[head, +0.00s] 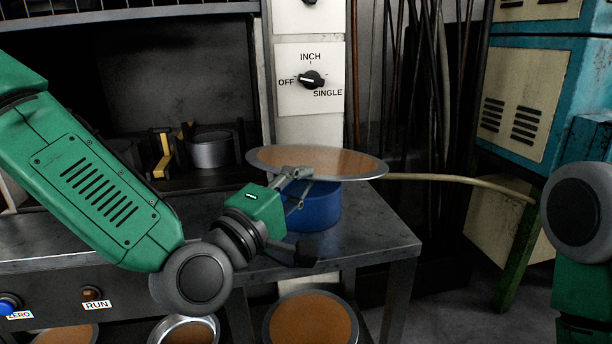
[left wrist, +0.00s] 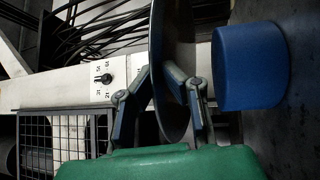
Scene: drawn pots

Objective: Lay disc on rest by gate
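The disc (head: 318,162), brown with a grey rim, is held nearly level above the blue round rest (head: 316,205) at the bench's right end. In the left wrist view the disc (left wrist: 172,60) stands edge-on between my fingers, and a gap shows between it and the blue rest (left wrist: 250,66). My left gripper (head: 298,176) is shut on the disc's near edge; its fingers also show in the left wrist view (left wrist: 160,80). The wire-mesh gate (head: 130,10) is at the top left, above the dark opening. My right gripper is out of view; only part of that arm shows.
The grey bench (head: 385,240) has clear metal around the rest. A metal pot (head: 211,150) and a yellow bracket (head: 162,155) stand inside the opening. More brown discs (head: 312,320) lie below. A switch panel (head: 309,80) stands behind; a teal cabinet (head: 590,80) is right.

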